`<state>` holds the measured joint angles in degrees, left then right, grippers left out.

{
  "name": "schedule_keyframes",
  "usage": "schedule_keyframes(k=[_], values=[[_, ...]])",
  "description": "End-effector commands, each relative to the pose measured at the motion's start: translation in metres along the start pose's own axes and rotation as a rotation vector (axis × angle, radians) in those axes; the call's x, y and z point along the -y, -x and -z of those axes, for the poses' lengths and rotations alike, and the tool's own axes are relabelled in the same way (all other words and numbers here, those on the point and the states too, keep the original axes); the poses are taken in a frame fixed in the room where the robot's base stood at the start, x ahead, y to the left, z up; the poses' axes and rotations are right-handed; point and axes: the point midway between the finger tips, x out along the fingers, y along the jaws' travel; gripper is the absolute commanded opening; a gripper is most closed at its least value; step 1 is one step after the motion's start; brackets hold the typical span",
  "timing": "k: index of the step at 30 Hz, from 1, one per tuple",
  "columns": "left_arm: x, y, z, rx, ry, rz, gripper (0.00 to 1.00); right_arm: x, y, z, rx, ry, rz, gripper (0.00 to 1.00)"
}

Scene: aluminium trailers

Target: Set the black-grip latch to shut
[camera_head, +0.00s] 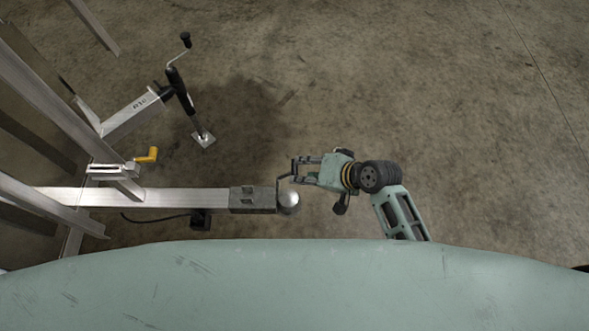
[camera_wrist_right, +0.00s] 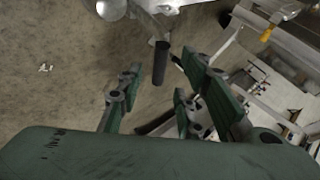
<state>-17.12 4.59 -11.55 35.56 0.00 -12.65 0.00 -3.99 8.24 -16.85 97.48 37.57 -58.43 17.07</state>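The black grip (camera_wrist_right: 160,62) of the latch shows in the wrist view as a short dark cylinder below the bright metal coupler. In the head view a thin dark bent lever (camera_head: 284,178) rises beside the coupler (camera_head: 254,198) at the end of the trailer tongue, close to my right gripper (camera_head: 300,169). In the wrist view the right gripper's fingers are spread, with the black grip in the gap ahead of and between them. I see no finger touching it. I cannot tell the latch's exact position. My left gripper is not in view.
The tongue beam (camera_head: 165,197) runs left to the trailer frame. A yellow-grip latch (camera_head: 147,155) sits on that frame, with a crank jack (camera_head: 181,90) behind it. A rounded coupler nose (camera_head: 288,201) lies just below my right gripper. The concrete floor at right is clear.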

Motion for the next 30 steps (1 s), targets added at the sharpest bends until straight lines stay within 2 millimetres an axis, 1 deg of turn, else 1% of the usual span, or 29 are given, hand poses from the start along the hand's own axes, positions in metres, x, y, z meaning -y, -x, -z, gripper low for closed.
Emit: schedule_keyframes(k=[1,6,9,12,18,22,23,30], values=[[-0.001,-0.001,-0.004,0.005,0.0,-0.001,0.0,0.001,-0.009,-0.001,0.002,-0.002,0.002,0.34],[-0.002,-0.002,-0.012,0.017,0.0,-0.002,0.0,0.0,-0.038,0.0,0.0,-0.001,0.0,0.34],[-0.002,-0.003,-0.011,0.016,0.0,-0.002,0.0,-0.001,-0.05,0.001,-0.001,0.0,-0.001,0.34],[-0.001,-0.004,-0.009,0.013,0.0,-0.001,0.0,-0.001,-0.058,0.0,-0.001,0.0,-0.001,0.34],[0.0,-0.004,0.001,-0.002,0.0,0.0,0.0,-0.001,-0.063,0.0,-0.002,0.001,-0.002,0.34],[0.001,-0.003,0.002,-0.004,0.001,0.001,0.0,-0.001,-0.063,0.0,-0.002,0.002,-0.002,0.34],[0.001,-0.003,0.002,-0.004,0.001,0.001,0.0,-0.001,-0.063,0.0,-0.002,0.002,-0.002,0.32],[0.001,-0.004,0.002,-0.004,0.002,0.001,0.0,-0.001,-0.062,0.0,-0.002,0.001,-0.002,0.11]])
